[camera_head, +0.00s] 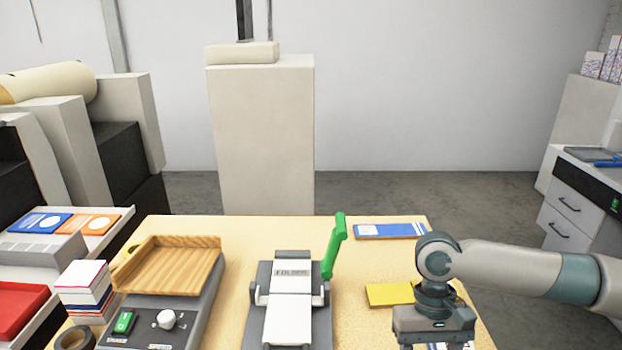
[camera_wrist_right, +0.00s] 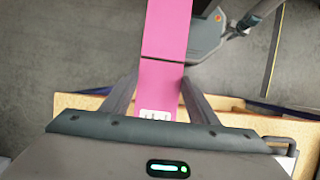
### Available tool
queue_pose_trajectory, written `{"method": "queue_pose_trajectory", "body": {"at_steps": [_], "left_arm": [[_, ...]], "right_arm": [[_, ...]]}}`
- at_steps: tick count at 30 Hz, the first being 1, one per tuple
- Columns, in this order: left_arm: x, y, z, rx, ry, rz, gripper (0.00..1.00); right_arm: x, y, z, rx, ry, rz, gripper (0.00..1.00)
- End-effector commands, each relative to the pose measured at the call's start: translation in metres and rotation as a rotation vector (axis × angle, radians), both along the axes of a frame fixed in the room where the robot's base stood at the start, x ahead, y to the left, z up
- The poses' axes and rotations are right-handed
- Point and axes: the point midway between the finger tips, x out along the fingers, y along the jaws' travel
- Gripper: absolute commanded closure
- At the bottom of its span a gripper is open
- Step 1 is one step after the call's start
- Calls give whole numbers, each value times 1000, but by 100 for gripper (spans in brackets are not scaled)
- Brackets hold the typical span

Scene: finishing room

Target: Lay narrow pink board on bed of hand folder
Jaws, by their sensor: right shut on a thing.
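The narrow pink board (camera_wrist_right: 166,45) is in the right wrist view. It runs up from between the fingers of my right gripper (camera_wrist_right: 160,88) to the top edge, with a dark crease line across it and a small white printed patch at its near end. My right gripper (camera_head: 434,338) is shut on it. In the head view the fingers are cut off by the bottom edge and the board does not show. The hand folder (camera_head: 257,280) stands mid-table, with a white bed (camera_head: 288,318) and a raised green lever (camera_head: 336,245). My left gripper is out of view.
A machine with a wooden tray (camera_head: 170,266) stands left of the folder. A yellow piece (camera_head: 390,294) lies between the folder and my right gripper. A blue-and-white card (camera_head: 390,231) lies at the back edge. A card stack (camera_head: 84,283) is at the left.

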Motion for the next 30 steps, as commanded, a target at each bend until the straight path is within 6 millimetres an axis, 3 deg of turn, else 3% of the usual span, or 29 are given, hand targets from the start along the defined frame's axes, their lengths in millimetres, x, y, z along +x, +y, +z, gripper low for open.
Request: {"method": "queue_pose_trajectory", "body": {"at_steps": [9,18,30], "left_arm": [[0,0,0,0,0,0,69],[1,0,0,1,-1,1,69],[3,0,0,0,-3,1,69]], "right_arm": [[1,0,2,0,-1,0,69],[14,0,32,0,-1,0,69],[13,0,31,0,0,0,69]]}}
